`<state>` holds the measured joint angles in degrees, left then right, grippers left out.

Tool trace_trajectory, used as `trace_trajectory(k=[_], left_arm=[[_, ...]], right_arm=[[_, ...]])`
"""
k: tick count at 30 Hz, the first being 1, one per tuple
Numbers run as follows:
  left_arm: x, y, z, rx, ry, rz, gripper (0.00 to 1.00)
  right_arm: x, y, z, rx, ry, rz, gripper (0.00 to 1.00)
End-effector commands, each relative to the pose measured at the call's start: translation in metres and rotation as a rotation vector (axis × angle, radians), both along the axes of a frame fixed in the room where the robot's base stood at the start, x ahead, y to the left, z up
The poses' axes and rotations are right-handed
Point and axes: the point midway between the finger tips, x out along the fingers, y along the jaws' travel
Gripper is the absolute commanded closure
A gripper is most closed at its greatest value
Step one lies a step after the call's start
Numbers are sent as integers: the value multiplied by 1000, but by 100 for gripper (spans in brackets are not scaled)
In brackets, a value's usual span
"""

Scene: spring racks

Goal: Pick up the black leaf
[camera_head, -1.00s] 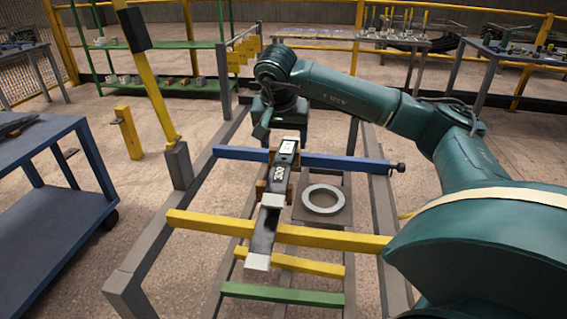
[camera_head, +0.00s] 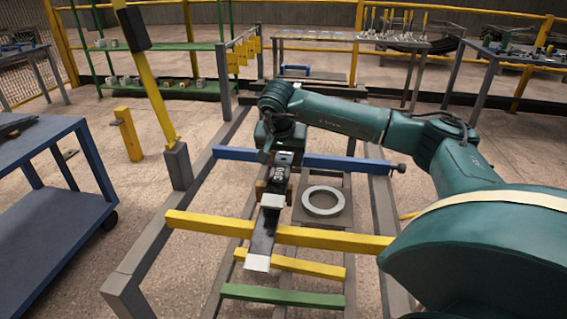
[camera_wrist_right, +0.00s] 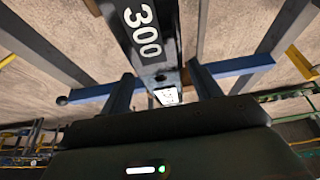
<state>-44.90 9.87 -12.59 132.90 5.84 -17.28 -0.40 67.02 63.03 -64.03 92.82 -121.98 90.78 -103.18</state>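The black leaf (camera_head: 264,228) is a long dark bar marked 300 with pale end pieces. It lies lengthwise over the blue crossbar and the yellow crossbar of the rack. In the right wrist view, the leaf (camera_wrist_right: 152,50) runs between the two fingers of my right gripper (camera_wrist_right: 165,85). The fingers stand apart on either side of it, with gaps showing, so the gripper looks open. In the head view my right gripper (camera_head: 278,153) is over the leaf's far end near the blue crossbar, its fingertips largely hidden. My left gripper is not in view.
The rack has a blue crossbar (camera_head: 340,162), a yellow crossbar (camera_head: 335,239) and a green one (camera_head: 282,295). A grey ring (camera_head: 323,201) lies on a plate right of the leaf. A blue cart (camera_head: 45,215) stands at left, beside a yellow post (camera_head: 147,85).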

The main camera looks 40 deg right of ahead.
Motion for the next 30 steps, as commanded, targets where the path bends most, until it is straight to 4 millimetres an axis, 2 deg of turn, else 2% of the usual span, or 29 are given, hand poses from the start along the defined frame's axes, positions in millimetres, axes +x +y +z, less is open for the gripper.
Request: trace_trajectory(k=[2,16,25,30], left_arm=[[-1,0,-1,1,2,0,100],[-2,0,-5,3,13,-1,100],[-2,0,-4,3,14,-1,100],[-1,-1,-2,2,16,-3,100]], right_arm=[[0,0,0,1,-1,0,44],[0,0,0,1,-1,0,82],[1,0,6,1,-7,-1,84],[2,0,30,2,-12,-1,84]])
